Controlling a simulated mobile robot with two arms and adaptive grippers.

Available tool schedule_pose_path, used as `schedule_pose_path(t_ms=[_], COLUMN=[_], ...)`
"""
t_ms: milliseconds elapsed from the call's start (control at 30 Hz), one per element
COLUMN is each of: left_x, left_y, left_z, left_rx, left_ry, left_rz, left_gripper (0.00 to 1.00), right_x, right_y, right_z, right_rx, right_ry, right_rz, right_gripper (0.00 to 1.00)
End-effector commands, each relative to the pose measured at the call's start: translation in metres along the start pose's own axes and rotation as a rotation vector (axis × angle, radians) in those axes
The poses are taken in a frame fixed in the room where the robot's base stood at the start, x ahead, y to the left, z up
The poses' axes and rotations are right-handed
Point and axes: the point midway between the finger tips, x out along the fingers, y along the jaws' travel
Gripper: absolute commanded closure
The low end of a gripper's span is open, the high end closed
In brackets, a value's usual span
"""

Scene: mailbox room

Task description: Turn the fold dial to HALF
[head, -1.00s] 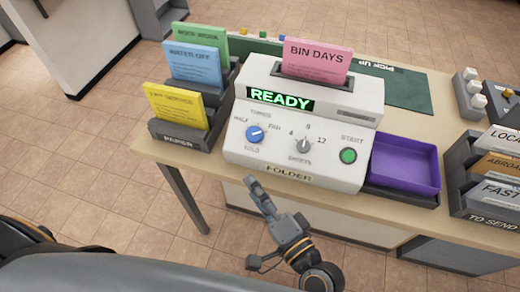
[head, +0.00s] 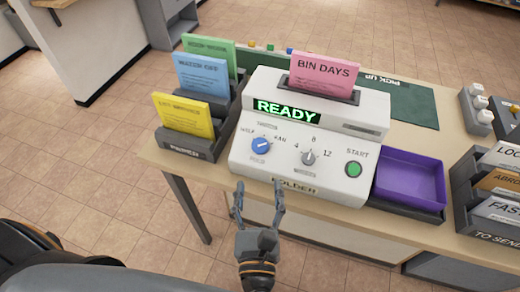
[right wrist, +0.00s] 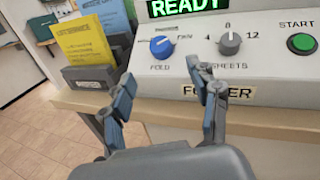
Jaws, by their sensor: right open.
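The folder machine (head: 300,175) is white, with a lit READY display. Its blue fold dial (head: 261,146) sits at the left of the front panel, with HALF to its left, FAN to its right and a third label above. The dial's pale mark seems to lean up and right, towards FAN. The dial also shows in the right wrist view (right wrist: 162,46). My right gripper (head: 259,184) is open and empty, in front of the machine below the dial, fingers pointing at the panel. In the right wrist view the fingers (right wrist: 170,88) stand apart below the dial. My left gripper is out of view.
A grey sheets dial (head: 309,158) and green start button (head: 353,169) are to the right on the panel. A pink BIN DAYS sheet (head: 325,72) stands on top. A paper rack (head: 190,147) is close on the left; a purple tray (head: 410,180) is on the right.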

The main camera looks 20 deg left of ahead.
Motion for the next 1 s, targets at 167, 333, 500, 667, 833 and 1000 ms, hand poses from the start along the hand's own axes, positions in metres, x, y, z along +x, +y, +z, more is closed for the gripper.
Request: schedule_pose_path(t_ms=[167, 333, 500, 667, 833, 1000], left_x=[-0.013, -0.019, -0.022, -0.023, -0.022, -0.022], left_y=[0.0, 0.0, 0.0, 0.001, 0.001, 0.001], left_z=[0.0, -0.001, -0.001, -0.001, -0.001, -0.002], left_rx=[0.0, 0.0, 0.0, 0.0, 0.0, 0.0], left_ry=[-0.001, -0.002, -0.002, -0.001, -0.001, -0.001], left_rz=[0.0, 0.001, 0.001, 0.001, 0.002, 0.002], left_gripper=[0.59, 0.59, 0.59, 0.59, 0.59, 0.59], right_x=[0.042, 0.074, 0.094, 0.101, 0.101, 0.101], right_y=[-0.001, -0.001, 0.0, 0.0, 0.0, 0.0], right_z=[0.004, 0.003, 0.002, 0.001, 0.001, 0.001], right_rx=[-0.005, -0.004, -0.004, -0.002, -0.003, -0.003], right_ry=[-0.005, -0.004, -0.002, -0.002, -0.001, -0.001], right_rz=[-0.002, 0.0, 0.0, 0.0, 0.0, 0.0], right_gripper=[0.39, 0.39, 0.39, 0.39, 0.39, 0.58])
